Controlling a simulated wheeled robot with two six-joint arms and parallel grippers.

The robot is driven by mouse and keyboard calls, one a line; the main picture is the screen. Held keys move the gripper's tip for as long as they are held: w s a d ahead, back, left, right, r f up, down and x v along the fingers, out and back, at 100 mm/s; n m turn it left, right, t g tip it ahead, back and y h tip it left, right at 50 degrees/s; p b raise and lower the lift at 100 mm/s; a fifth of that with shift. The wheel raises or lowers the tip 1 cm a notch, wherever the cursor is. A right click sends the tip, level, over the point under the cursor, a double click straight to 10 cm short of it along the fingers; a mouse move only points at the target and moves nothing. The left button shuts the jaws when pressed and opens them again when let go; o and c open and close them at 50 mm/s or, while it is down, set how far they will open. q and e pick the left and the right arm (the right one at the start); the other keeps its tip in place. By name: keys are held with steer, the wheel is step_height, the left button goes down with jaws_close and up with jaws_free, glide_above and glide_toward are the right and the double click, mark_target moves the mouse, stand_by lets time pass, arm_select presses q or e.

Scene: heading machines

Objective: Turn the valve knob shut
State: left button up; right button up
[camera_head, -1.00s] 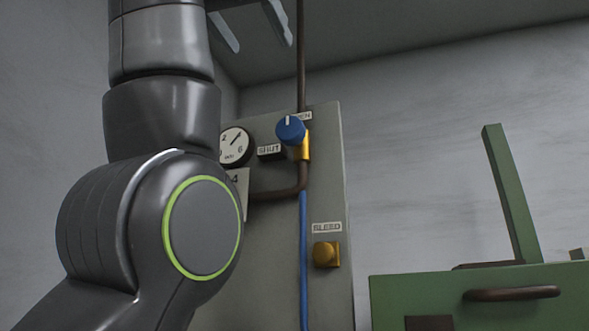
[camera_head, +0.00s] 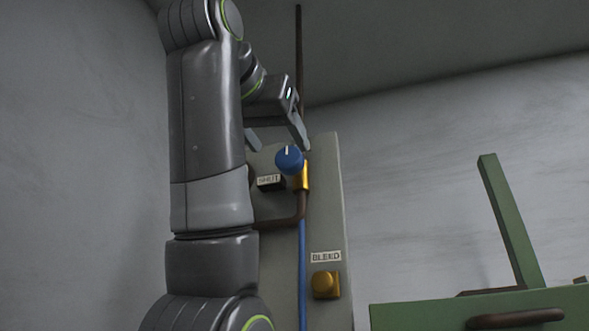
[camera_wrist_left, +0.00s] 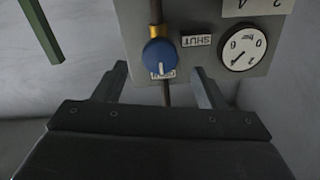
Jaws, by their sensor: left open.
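The blue valve knob (camera_head: 289,160) sits on a brass valve body (camera_head: 301,177) on the grey panel (camera_head: 329,215). Its white mark points up in the head view, toward the OPEN label, which my gripper partly hides there. The SHUT label (camera_head: 269,180) is left of the knob. My left gripper (camera_head: 277,146) is open and empty, just above the knob in the head view. In the left wrist view the knob (camera_wrist_left: 160,54) shows ahead of and between the spread fingers (camera_wrist_left: 160,77), seemingly apart from them. My right gripper is not in view.
A brass bleed knob (camera_head: 326,285) sits lower on the panel under a BLEED label. A dark pipe and a blue line run down the panel. A gauge (camera_wrist_left: 243,48) is beside the SHUT label. A green machine (camera_head: 480,311) with an upright bar stands at the right.

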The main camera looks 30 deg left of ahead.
mark_target(286, 156)
arm_select(q)
steer(key=p+x, duration=0.5)
steer(key=x, duration=0.3)
steer(key=shift+w+r, duration=0.1)
steer(key=shift+w, duration=0.1)
steer(key=shift+w+a, duration=0.1)
steer(key=shift+w, duration=0.35)
steer(key=c, duration=1)
steer(key=shift+s+n+b, duration=0.1)
steer(key=shift+n+b, duration=0.3)
steer(key=shift+n, duration=0.1)
steer(key=shift+f+n+b, duration=0.25)
steer(key=shift+n+b, duration=0.35)
steer(key=shift+n, duration=0.4)
steer(key=shift+r+n+b, duration=0.2)
steer(key=shift+n+b, duration=0.25)
steer(key=shift+n, duration=0.95)
